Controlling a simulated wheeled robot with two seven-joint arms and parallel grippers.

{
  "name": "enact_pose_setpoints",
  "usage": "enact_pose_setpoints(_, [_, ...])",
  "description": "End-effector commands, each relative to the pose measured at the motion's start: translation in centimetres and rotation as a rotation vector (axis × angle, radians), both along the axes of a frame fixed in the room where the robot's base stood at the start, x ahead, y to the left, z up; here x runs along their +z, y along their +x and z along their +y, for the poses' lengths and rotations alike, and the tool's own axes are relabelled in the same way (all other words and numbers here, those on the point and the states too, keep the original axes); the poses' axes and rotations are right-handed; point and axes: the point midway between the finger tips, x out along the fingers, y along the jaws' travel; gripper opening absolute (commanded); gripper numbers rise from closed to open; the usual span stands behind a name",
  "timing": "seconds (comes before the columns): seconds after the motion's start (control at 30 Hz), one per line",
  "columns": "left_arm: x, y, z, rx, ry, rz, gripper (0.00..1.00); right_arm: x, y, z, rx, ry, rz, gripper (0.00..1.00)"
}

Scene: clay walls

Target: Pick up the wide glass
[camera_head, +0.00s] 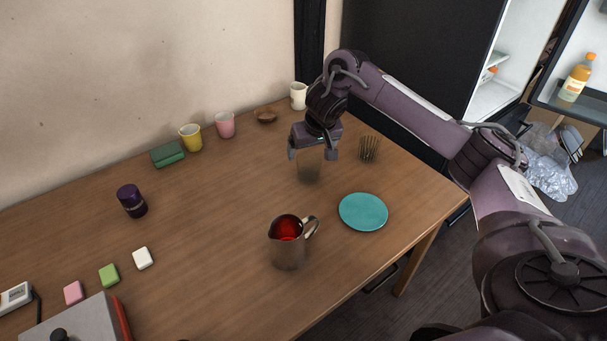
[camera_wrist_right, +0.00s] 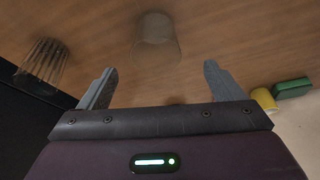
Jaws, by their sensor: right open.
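The wide glass (camera_head: 309,170) is a clear, slightly smoky tumbler on the wooden table, below my right gripper in the head view. My right gripper (camera_head: 312,152) is open and points down over it, its fingers spread to either side of the glass's upper part in that picture. In the right wrist view, the glass (camera_wrist_right: 157,42) appears ahead of the open gripper (camera_wrist_right: 160,78), roughly centred between the fingers. It looks clear of both fingers there. The gripper partly hides the glass's top in the head view. My left gripper is not in view.
A ribbed glass (camera_head: 369,149) stands right of the gripper. A teal plate (camera_head: 363,212) and a metal jug (camera_head: 288,249) with red contents are nearer. A brown bowl (camera_head: 265,116), pink cup (camera_head: 225,126), yellow cup (camera_head: 190,139) and white cup (camera_head: 299,96) line the wall side.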

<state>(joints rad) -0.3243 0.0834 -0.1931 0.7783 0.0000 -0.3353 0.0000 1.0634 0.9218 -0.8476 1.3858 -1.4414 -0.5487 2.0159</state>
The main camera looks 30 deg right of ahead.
Motion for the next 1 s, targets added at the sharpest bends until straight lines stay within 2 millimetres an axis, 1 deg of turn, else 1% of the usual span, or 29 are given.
enact_pose_setpoints(0.03, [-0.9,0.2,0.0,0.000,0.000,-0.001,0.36,-1.0,0.0,0.0,-0.001,0.000,0.000,0.87])
enact_pose_setpoints(0.1, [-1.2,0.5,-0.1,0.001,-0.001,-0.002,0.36,-1.5,0.0,0.0,-0.001,0.000,0.000,0.87])
enact_pose_setpoints(0.17, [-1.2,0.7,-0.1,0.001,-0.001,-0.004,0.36,-1.9,0.2,-0.1,-0.001,0.000,0.000,0.87])
enact_pose_setpoints(0.43, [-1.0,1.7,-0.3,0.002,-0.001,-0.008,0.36,-4.6,1.1,-0.5,-0.001,0.000,0.002,0.87])
enact_pose_setpoints(0.6, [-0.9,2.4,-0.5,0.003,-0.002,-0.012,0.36,-7.0,1.9,-1.3,-0.002,0.000,0.001,0.87])
enact_pose_setpoints(0.7, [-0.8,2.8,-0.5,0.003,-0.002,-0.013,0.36,-8.1,2.4,-1.3,-0.001,0.000,0.001,0.87])
enact_pose_setpoints(0.8, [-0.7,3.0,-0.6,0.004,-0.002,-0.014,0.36,-8.5,2.7,-1.4,-0.001,-0.001,-0.001,0.87])
enact_pose_setpoints(1.0, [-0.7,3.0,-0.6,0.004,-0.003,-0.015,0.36,-8.6,2.7,-1.4,0.000,0.000,-0.001,0.87])
